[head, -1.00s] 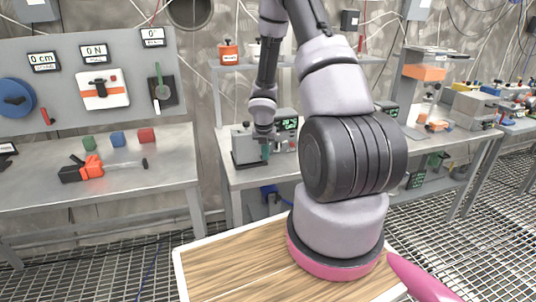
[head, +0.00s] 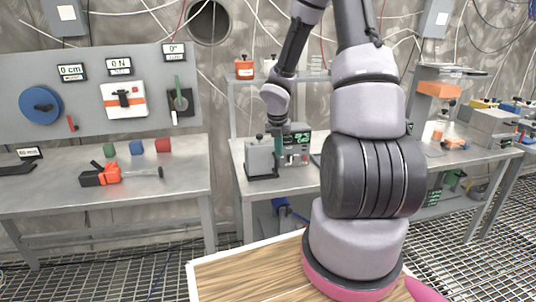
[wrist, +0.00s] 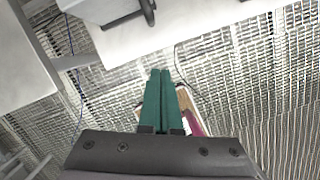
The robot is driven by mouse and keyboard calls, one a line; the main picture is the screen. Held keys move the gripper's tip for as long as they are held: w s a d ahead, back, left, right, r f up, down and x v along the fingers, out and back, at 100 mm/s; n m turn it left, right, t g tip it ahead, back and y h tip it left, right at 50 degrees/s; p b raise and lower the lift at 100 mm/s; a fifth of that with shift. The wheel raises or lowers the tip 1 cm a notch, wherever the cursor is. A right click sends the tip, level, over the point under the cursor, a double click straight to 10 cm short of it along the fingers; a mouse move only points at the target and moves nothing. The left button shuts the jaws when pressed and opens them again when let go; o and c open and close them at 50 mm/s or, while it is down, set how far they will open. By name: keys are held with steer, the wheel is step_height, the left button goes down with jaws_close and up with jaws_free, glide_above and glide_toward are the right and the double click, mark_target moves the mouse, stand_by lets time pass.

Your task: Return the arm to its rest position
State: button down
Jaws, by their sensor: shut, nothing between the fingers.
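My arm rises from its pink-ringed base on the wooden top of my body and bends up past the top of the head view, then hangs back down. My gripper (head: 279,150) points down in front of the middle bench, beside a grey device. In the wrist view the two green fingers of my gripper (wrist: 161,72) are together with nothing between them. Below them the wrist view shows the grating floor, a white bench surface and part of my own wooden top and pink edge.
The middle bench holds a grey device (head: 260,158) and a meter (head: 297,148). Grating floor (head: 110,262) lies open between benches and my base.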

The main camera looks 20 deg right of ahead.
steer(key=s+a+r+m+t+h, duration=0.1)
steer(key=s+r+m, duration=0.4)
steer(key=r+m, duration=0.5)
steer(key=s+a+r+m+t, duration=0.1)
steer(key=s+r+m, duration=0.3)
steer(key=r+m, duration=0.55)
steer(key=s+a+r+m+t+y, duration=0.1)
steer(key=s+a+r+m+y, duration=0.1)
steer(key=s+a+r+m, duration=0.2)
steer(key=s+a+r+m+t+y, duration=0.1)
steer(key=s+a+r+m, duration=0.3)
steer(key=s+r+m, duration=0.5)
steer(key=shift+s+a+m+t+y, duration=0.35)
steer(key=shift+s+m+y, duration=0.2)
steer(key=shift+s+y, duration=0.35)
steer(key=shift+w, duration=0.1)
